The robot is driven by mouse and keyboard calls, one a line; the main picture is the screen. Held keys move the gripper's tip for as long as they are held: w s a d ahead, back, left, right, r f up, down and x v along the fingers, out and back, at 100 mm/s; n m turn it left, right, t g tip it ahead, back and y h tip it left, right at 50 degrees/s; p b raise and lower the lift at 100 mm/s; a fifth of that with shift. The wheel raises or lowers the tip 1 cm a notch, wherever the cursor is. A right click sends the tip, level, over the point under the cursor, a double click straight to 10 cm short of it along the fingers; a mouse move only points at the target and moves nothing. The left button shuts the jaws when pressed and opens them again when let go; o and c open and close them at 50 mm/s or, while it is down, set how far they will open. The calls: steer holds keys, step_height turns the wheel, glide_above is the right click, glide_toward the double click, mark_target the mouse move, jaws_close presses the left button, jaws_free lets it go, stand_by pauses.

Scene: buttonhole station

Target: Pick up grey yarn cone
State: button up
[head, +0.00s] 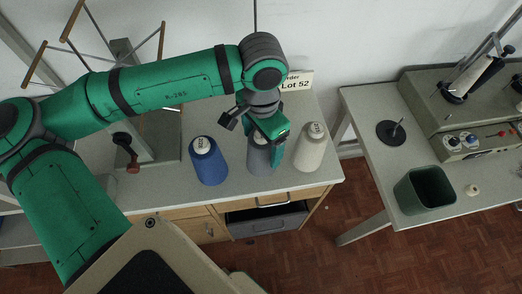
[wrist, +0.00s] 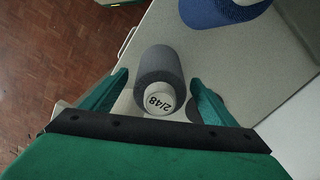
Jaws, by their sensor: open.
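The grey yarn cone (head: 260,160) stands on the table between a blue cone and a cream cone. My gripper (head: 263,140) is directly above it in the head view and hides part of it. In the wrist view the grey cone (wrist: 161,80) lies between my two open fingers (wrist: 160,92), with its pale top marked 2/48 toward me. There is a gap between the cone and each finger, and neither finger appears to touch it.
The blue cone (head: 208,161) stands close on the left and the cream cone (head: 312,147) close on the right. A Lot 52 card (head: 297,81) is behind them. A second table at right bears a dark green bin (head: 425,190) and a winding machine (head: 470,105).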

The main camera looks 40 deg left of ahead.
steer(key=c, duration=1.6)
